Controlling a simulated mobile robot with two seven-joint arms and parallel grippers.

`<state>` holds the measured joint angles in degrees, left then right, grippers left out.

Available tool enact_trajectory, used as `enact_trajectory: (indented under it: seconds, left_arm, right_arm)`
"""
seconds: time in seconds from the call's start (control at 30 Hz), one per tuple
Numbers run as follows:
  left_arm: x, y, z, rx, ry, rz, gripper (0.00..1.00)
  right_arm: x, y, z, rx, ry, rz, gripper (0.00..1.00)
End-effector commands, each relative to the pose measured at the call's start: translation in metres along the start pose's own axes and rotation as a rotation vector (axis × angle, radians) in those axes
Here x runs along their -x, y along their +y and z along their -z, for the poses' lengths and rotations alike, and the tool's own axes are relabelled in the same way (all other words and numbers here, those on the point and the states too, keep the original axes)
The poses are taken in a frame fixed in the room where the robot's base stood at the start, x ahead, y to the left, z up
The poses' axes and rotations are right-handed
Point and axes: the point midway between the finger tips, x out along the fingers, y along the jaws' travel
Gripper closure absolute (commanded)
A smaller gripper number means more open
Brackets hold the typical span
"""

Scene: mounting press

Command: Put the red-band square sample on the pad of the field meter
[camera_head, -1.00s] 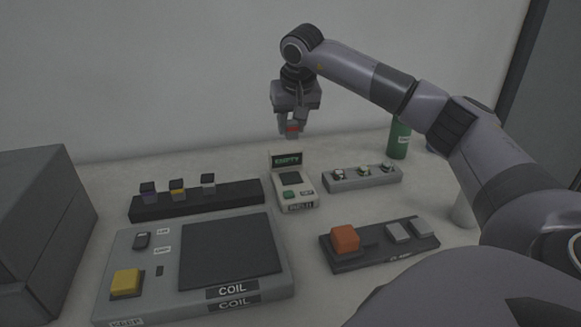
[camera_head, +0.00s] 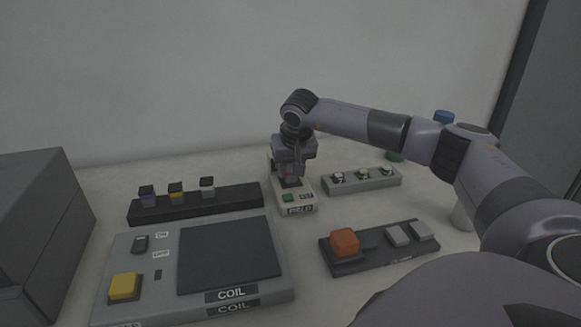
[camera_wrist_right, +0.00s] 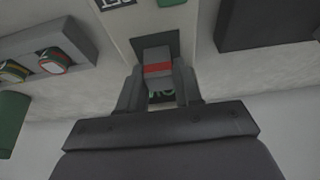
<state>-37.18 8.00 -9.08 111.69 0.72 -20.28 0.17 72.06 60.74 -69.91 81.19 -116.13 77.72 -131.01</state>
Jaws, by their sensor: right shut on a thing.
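The red-band square sample (camera_wrist_right: 158,69) is a grey block with a red stripe, held between the fingers of my right gripper (camera_wrist_right: 160,88). In the head view my right gripper (camera_head: 291,172) points down over the field meter (camera_head: 298,208), a small white device with a green button. In the wrist view the sample is over or on the meter's dark square pad (camera_wrist_right: 170,42); I cannot tell whether it touches. The gripper hides most of the meter's screen and pad in the head view. My left gripper is not in view.
A dark rack (camera_head: 235,197) with several square samples stands left of the meter. A grey rack (camera_head: 352,184) with round pieces stands right. The coil unit (camera_head: 190,304) is in front left, and a panel with an orange button (camera_head: 344,241) is in front right.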

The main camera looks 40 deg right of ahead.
Motion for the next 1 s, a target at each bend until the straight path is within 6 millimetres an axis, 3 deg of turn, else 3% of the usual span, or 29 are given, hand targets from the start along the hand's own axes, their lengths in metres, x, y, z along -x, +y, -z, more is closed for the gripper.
enact_trajectory:
  seconds: [0.1, 0.13, 0.2, 0.6, 1.0]
  left_arm:
    - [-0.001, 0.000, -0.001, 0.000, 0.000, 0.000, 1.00]
    - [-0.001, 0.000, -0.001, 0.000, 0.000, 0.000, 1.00]
    - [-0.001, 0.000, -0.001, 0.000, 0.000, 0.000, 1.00]
    - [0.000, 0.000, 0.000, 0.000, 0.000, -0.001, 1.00]
    - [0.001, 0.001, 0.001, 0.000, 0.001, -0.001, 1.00]
  right_arm:
    - [-0.003, 0.000, -0.001, 0.000, 0.001, 0.001, 1.00]
    - [-0.003, 0.000, -0.001, 0.000, 0.000, 0.000, 0.60]
    - [-0.003, 0.000, -0.001, 0.001, 0.000, 0.000, 0.41]
    - [0.006, 0.000, 0.001, 0.001, 0.001, 0.001, 0.41]
    - [0.086, -0.001, 0.002, 0.001, 0.004, 0.002, 0.41]
